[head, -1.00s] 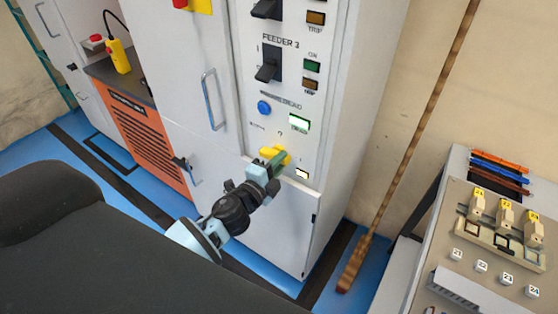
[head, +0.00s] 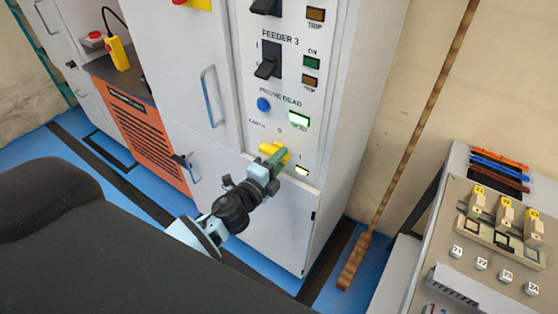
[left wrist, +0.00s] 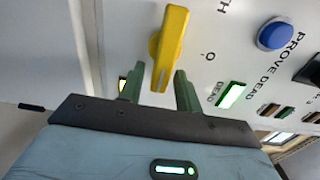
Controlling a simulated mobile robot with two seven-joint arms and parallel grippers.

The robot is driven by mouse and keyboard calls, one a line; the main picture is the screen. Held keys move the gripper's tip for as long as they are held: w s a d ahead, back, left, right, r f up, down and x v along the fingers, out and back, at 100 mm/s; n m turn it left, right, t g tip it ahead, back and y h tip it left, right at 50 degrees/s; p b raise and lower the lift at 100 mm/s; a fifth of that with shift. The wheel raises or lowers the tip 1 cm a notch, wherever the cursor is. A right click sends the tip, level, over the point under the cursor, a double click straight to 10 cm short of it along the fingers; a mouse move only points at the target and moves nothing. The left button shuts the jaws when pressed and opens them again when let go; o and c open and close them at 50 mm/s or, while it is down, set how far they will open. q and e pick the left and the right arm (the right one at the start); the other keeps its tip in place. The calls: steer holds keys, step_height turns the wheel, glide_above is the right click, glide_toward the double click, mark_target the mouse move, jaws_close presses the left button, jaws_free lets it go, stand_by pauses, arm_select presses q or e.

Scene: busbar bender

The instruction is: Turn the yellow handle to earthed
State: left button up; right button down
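The yellow handle (head: 267,149) is on the lower front panel of the tall white cabinet, below the blue button. In the left wrist view the handle (left wrist: 171,45) stands nearly upright, tilted slightly, with its lower end between the green fingers. My left gripper (head: 277,163) is at the handle, partly covering it in the head view. In the left wrist view its fingers (left wrist: 158,88) are apart, one on each side of the handle, with gaps showing. The panel lettering by the handle is only partly readable. My right gripper is out of view.
The blue PROVE DEAD button (head: 264,104) and a lit green DEAD lamp (head: 299,121) are above the handle. A black Feeder 3 switch (head: 267,67) is higher up. A brown pole (head: 405,155) leans at the wall. A bench panel (head: 490,225) stands at right.

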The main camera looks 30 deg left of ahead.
arm_select(q)
steer(key=shift+o, duration=0.3)
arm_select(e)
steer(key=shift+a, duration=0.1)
arm_select(q)
steer(key=shift+s, duration=0.1)
steer(key=s+a+b, duration=0.1)
steer(key=s, duration=0.6)
steer(key=shift+s, duration=0.3)
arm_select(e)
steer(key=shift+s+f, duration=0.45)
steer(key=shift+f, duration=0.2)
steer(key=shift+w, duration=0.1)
